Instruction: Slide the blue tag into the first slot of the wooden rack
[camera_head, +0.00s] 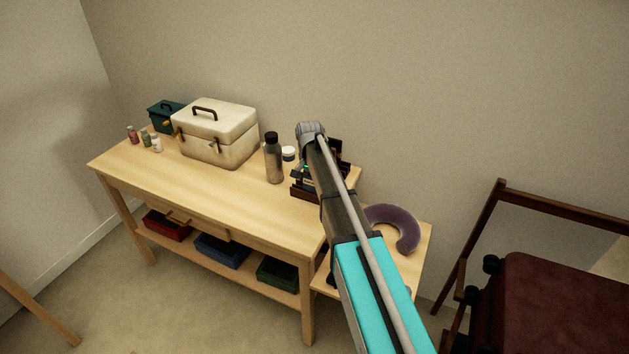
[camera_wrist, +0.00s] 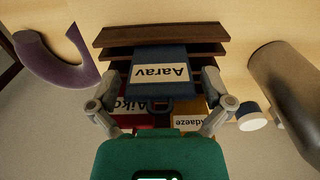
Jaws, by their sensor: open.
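The blue tag (camera_wrist: 160,56), with a pale label reading "Aarav" upside down, is at the dark wooden rack (camera_wrist: 160,33) in the wrist view. It overlaps the rack's slats; how deep it sits in a slot I cannot tell. My gripper (camera_wrist: 160,76) is open, one finger on each side of the tag. Finger contact is unclear. A red tag (camera_wrist: 122,103) and a yellow tag (camera_wrist: 186,108) show below, partly hidden. In the head view the rack (camera_head: 304,192) is at the table's right end, and my arm covers much of it and the blue tag.
A dark bottle (camera_wrist: 292,90) and a small white-lidded jar (camera_wrist: 250,116) stand beside the rack. A purple neck pillow (camera_wrist: 50,65) lies on the other side. A cream case (camera_head: 215,135) stands farther left on the wooden table (camera_head: 190,185). The table's middle front is clear.

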